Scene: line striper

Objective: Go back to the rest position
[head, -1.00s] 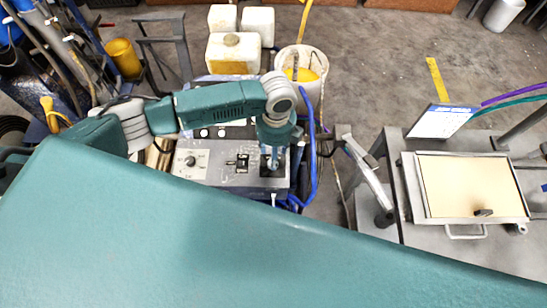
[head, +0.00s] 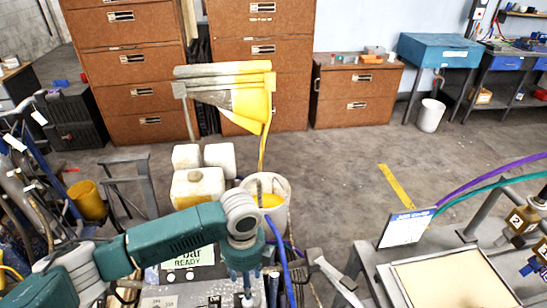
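My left arm comes in from the lower left and bends down at a grey wrist joint. My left gripper (head: 247,297) points down over the grey control panel (head: 205,299) at the bottom edge of the head view. Its fingertips are small and partly cut off, so I cannot tell whether they are open or touch the panel. A display reading "bar READY" (head: 190,262) shows behind my forearm. The lower part of the panel is out of view. My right gripper is not in view.
White canisters (head: 197,186) and a bucket with yellow content (head: 268,200) stand behind the panel. A metal cart with a beige plate (head: 455,282) is at right. Brown cabinets (head: 260,60) line the back. The middle floor is open.

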